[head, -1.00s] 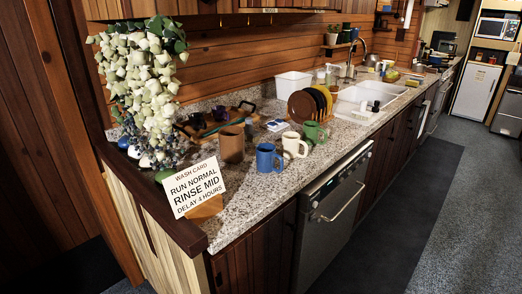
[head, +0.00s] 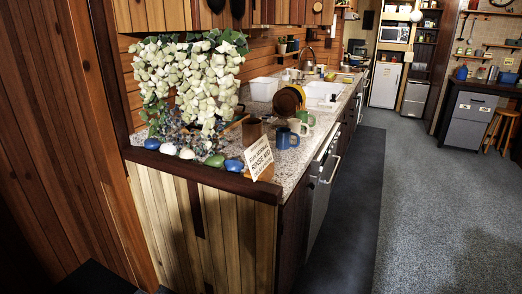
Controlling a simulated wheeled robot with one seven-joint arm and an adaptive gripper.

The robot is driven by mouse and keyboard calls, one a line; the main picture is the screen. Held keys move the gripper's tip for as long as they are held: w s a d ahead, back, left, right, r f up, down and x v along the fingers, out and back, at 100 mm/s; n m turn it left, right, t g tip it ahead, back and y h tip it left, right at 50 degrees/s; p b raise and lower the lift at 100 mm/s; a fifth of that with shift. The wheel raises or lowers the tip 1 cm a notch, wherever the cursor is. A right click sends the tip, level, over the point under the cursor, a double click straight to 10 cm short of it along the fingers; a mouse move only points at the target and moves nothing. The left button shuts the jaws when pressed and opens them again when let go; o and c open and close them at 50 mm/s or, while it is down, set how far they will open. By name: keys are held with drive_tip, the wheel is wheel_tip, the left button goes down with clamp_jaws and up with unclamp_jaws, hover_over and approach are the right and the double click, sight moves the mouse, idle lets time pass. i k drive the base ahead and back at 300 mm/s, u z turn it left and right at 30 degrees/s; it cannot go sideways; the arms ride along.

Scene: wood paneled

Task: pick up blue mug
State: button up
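The blue mug (head: 285,138) stands upright on the speckled granite counter (head: 291,166), near its front edge. A brown mug or canister (head: 252,131) is to its left. A cream mug (head: 295,126) is just behind it, and a green mug (head: 306,117) is farther back. The sign card (head: 258,156) stands in front of and left of the blue mug. My gripper does not show in the head view.
A white-flowered plant (head: 195,85) and several smooth stones (head: 214,160) occupy the counter's near end. A wood-slatted end panel (head: 205,220) closes the counter. Plates in a rack and a white sink basin (head: 322,90) lie beyond. Grey carpet (head: 430,200) is open at right.

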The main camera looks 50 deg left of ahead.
sight(283, 135)
drive_tip(key=k, duration=0.3)
drive_tip(key=u, duration=1.35)
drive_tip(key=i, duration=0.4)
drive_tip(key=u, duration=0.1)
